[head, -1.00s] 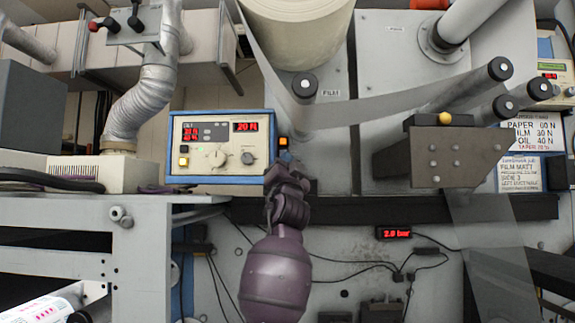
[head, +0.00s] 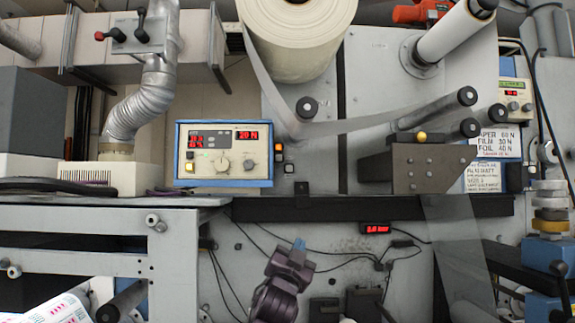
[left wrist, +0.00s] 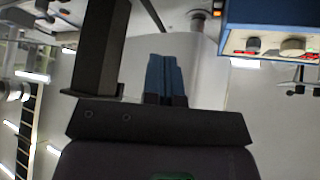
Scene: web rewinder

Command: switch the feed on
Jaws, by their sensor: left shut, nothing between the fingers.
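The blue-framed control box (head: 224,153) stands left of centre in the head view, with red displays, a large pale knob (head: 222,164) and a smaller knob (head: 248,165). A yellow button (head: 190,168) is at its left. Just right of the box, a small orange-lit button (head: 278,148) sits on the grey panel, with pale buttons below it. Which control is the feed switch I cannot tell. My left gripper (head: 298,244) is shut and empty, below the box and apart from it. Its blue fingers (left wrist: 165,76) show together in the left wrist view, with a blue box (left wrist: 270,32) at upper right.
A dark horizontal rail (head: 370,208) runs between the gripper and the controls. A large paper roll (head: 297,38) and a web over rollers are above. A grey bracket (head: 418,168) with a yellow knob is at right. Cables hang on the lower panel.

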